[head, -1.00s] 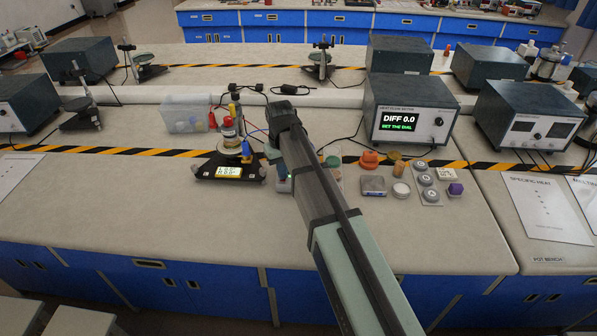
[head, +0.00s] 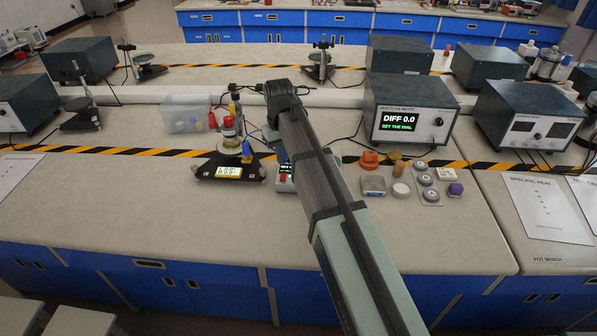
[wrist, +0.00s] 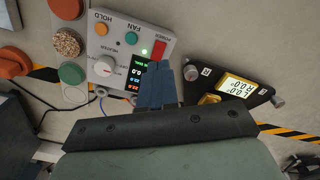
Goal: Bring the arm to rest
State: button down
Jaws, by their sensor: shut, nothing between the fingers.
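My arm reaches from the bottom right of the head view to the middle of the bench. In the head view the arm hides most of my gripper. In the wrist view my gripper (wrist: 165,85) shows its fingers together with nothing between them, above the edge of a grey control box (wrist: 125,45). This box has FAN, HOLD, HEATER and POWER markings, a red switch, a knob and a lit green lamp. I cannot tell whether the fingertips touch it. In the head view part of the control box (head: 286,181) shows left of my arm.
A black levelling base (head: 207,172) with a lit display and stacked parts stands left of the box. A heat flow meter (head: 408,108) reads "DIFF 0.0, SET THE DIAL". Small items, including an orange piece (head: 369,160), lie right of my arm. The bench's front left is clear.

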jog(key=shift+r, duration=0.3)
jog(key=shift+a, duration=0.1)
